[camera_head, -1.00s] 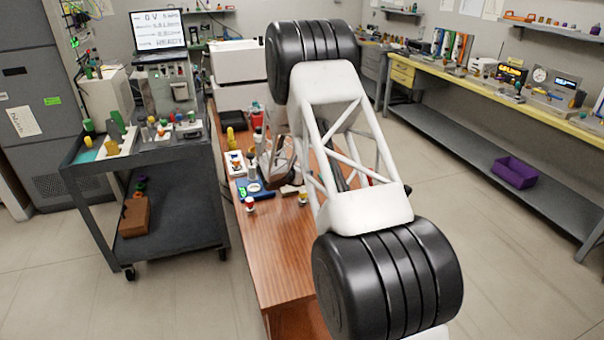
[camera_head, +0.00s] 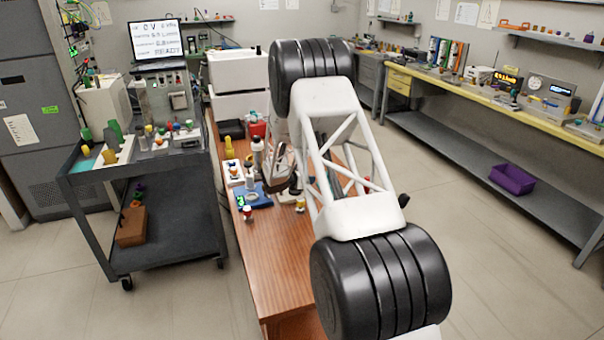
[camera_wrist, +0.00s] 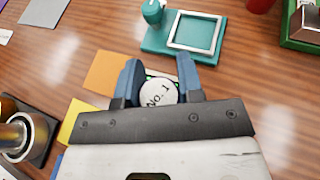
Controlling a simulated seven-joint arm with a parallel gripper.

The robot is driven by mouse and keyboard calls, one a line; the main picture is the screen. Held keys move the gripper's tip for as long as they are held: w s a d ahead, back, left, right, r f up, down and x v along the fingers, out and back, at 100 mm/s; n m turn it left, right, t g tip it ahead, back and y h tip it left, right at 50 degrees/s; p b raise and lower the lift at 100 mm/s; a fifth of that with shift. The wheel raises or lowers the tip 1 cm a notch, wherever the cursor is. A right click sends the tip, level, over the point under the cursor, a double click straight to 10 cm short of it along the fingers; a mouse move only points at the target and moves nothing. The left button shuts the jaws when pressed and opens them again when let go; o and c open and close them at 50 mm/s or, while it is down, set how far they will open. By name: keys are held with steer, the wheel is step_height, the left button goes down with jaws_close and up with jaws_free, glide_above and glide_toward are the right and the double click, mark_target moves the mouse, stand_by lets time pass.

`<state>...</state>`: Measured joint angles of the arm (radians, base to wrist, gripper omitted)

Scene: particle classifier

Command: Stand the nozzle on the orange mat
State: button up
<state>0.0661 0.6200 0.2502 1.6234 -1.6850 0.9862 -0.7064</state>
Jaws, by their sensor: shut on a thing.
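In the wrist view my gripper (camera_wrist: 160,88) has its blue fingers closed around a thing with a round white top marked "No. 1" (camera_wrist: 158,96). I take it to be the nozzle; its lower part is hidden beneath the top. The orange mat (camera_wrist: 103,72) lies flat on the wooden table, just left of the fingers, with part of it behind the left finger. The mat's visible part is bare. I cannot tell how high the held thing is above the table. In the head view my arm hides most of this area.
A teal tray (camera_wrist: 148,44) with a small teal knob lies beyond the fingers. A yellow mat (camera_wrist: 82,118) is at lower left, beside a dark holder with a metal cylinder (camera_wrist: 18,135). A green-edged box (camera_wrist: 302,28) is at upper right. Bare wood lies right of the gripper.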

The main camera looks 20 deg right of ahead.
steer(key=w+d, duration=0.1)
steer(key=w, duration=0.3)
steer(key=w+d+f, duration=0.1)
steer(key=w, duration=0.4)
steer(key=w+d, duration=0.1)
steer(key=w, duration=0.4)
steer(key=shift+f, duration=0.15)
steer(key=shift+s+f, duration=0.1)
steer(key=shift+f, duration=1.65)
steer(key=shift+f, duration=0.2)
steer(key=o, duration=1)
steer(key=shift+r, duration=0.2)
steer(key=shift+v, duration=0.9)
steer(key=v, duration=1)
steer(key=shift+s+a, duration=0.1)
